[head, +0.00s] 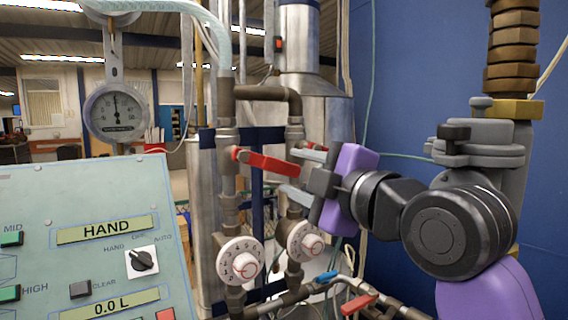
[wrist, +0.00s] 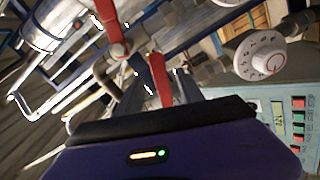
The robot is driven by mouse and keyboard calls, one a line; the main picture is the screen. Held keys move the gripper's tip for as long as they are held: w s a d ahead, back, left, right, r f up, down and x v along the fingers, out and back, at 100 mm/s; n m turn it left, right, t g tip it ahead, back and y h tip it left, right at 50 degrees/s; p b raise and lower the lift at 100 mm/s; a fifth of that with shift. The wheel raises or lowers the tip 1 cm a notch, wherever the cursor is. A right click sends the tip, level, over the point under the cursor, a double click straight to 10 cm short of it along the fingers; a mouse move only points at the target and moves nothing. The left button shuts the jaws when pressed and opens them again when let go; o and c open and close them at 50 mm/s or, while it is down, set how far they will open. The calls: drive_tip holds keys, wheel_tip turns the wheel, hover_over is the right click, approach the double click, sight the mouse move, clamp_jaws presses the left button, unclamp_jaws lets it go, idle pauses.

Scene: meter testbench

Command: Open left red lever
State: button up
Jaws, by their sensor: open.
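The left red lever (head: 266,161) sits on the left vertical pipe in the head view. It points right and slightly down, and its free end is near my gripper (head: 294,172). My gripper comes from the right and is open, one finger above the other. In the wrist view, a red lever (wrist: 160,78), which looks like the same one, runs into the space between the fingers of my gripper (wrist: 158,88). I cannot tell whether a finger touches it. A second red lever (wrist: 108,24) shows to its left, and only a little of it shows behind the upper finger in the head view.
Two white dials (head: 239,262) (head: 306,241) sit below the levers. A control panel (head: 70,200) stands at front left, with a round gauge (head: 116,112) above it. Lower pipes carry a blue handle (head: 327,277) and a red handle (head: 359,303). A blue wall (head: 410,60) is at right.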

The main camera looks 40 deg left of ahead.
sight(281, 167)
drive_tip(key=p+x, duration=0.2)
drive_tip(key=x, duration=0.5)
drive_tip(key=shift+w+a, duration=0.1)
drive_tip(key=shift+a, duration=0.15)
clamp_jaws()
idle(1.2)
